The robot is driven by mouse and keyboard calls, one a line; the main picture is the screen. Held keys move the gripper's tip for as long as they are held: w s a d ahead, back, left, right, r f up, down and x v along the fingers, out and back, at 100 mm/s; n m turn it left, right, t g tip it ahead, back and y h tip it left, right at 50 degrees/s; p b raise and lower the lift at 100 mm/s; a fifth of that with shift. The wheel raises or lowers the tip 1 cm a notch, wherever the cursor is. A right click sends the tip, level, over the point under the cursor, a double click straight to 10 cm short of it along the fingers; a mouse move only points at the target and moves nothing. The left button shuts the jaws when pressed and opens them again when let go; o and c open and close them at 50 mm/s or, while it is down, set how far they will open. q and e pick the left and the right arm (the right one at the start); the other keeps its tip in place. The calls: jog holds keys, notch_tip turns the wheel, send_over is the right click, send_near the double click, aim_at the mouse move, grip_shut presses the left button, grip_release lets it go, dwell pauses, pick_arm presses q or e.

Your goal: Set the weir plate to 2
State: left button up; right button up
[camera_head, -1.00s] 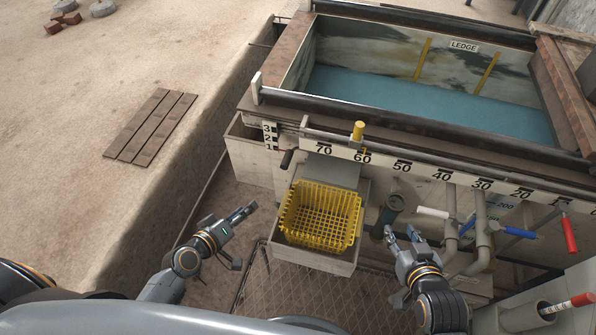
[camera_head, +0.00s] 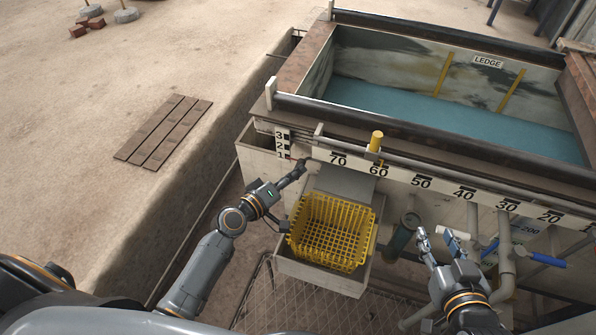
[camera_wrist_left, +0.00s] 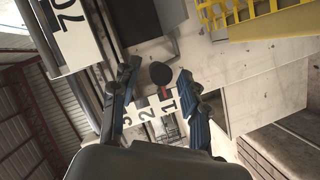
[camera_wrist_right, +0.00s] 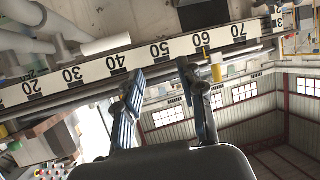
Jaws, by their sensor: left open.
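The weir scale (camera_head: 281,145), a white strip marked 1, 2, 3, is on the tank's front left corner; it also shows in the left wrist view (camera_wrist_left: 147,113). The weir's dark round handle end (camera_wrist_left: 160,73) shows between my left fingers, near the 1. A small red pointer (camera_wrist_left: 165,92) is beside the 1. My left gripper (camera_head: 299,170) is open at the handle; the head view hides the handle behind the fingers. Whether the fingers touch it I cannot tell. My right gripper (camera_head: 435,236) is open and empty, before the pipes.
A yellow basket (camera_head: 332,232) sits in a tray right of my left gripper. A long number scale (camera_head: 421,182) with a yellow-knobbed slider (camera_head: 376,139) runs along the tank front.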

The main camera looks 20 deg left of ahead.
pick_arm(q)
jog(key=shift+x, duration=1.35)
pick_arm(e)
jog(key=shift+w+a+r+t, duration=0.25)
jog(key=shift+w+r+t, duration=0.2)
jog(key=shift+r, duration=0.35)
pick_arm(q)
grip_shut()
